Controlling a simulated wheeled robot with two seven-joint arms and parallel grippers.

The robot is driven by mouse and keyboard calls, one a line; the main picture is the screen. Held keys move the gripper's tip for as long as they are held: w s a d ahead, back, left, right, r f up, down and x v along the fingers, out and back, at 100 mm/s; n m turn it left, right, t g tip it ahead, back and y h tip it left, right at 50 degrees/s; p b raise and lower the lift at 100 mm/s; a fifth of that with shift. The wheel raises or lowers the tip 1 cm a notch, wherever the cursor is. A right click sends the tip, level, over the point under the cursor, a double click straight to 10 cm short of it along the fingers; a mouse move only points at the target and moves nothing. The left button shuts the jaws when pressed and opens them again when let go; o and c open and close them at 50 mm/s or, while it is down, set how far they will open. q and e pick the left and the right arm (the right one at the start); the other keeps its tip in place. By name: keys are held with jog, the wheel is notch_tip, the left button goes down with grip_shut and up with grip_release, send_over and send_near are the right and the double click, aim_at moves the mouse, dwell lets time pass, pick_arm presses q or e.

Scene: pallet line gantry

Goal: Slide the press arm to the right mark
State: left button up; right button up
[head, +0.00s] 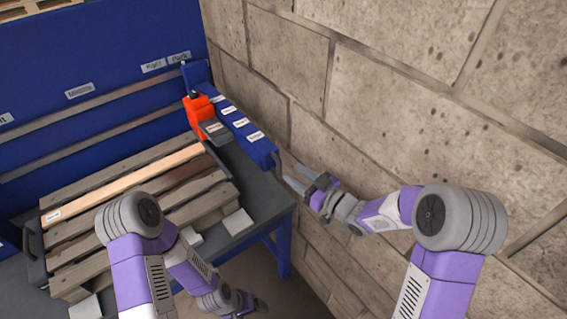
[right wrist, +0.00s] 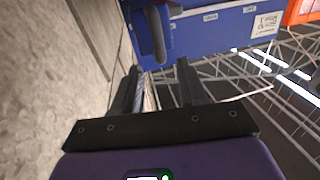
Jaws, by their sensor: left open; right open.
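The press arm (head: 262,146) is a blue beam with several white labels, reaching forward from the blue back panel at the bench's right side. Its far end is just right of the "Park" label (head: 179,57), with the "Right" label (head: 154,65) further left. An orange press head (head: 197,114) sits on its left side. A dark handle (right wrist: 157,38) hangs at its near end. My right gripper (head: 304,183) is open beside that end; in the right wrist view the handle is ahead of the open fingers, apparently not gripped. My left gripper (head: 258,306) is low, before the bench.
A slatted wooden pallet (head: 190,189) lies on the dark bench (head: 264,196), left of the press arm. A "Middle" label (head: 79,91) is further left on the panel. A stone block wall (head: 400,110) stands close on the right, near my right arm.

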jog(key=shift+x, duration=2.75)
grip_shut()
